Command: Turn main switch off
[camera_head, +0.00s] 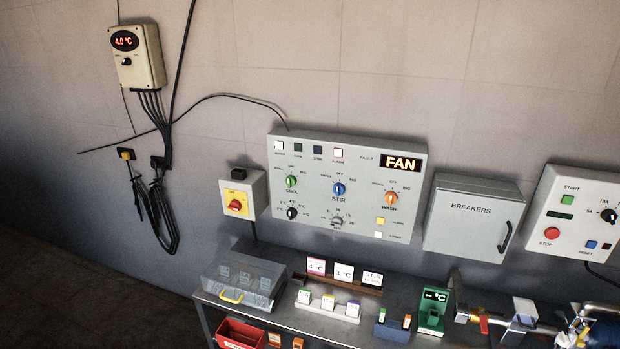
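The main switch (236,205) appears to be the red rotary knob on a yellow plate, on a small grey box at the left of the large control panel. The box is fixed to the wall above the bench's left half. A small black block sits on top of the box. The knob looks tilted, but its position marks are too small to read. Nothing touches the knob. Neither of my grippers shows in the head view.
The control panel (345,150) has several knobs and a lit FAN display (401,163). A closed BREAKERS box (471,220) and a start/stop box (575,215) hang to its right. Below stands a bench with a clear case (243,280), card holders and pipework. Cables hang at left.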

